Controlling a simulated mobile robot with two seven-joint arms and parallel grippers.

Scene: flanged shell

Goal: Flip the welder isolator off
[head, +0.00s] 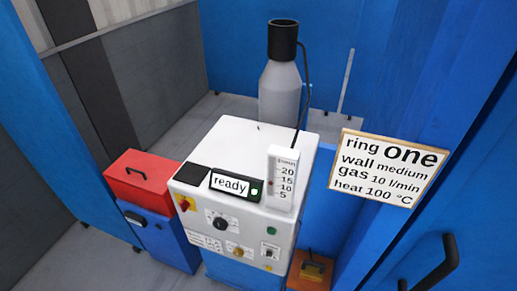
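The white welder cabinet (243,150) stands in the middle of the head view. A red and yellow rotary switch (185,203), which looks like the isolator, sits at the upper left of its front face. The switch is too small for me to read its position. On top, a small display (230,184) reads "ready" beside a lit green lamp (255,191). The front also carries a black dial (220,224), a yellowish knob (238,251) and a small black switch (269,254). Neither of my grippers is in view.
A grey gas bottle (280,95) stands behind the welder. A flow gauge (282,178) stands on top. A red toolbox (140,180) rests on a blue box at left. A sign (388,168) hangs at right. A black handle-like bar (430,272) shows at lower right.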

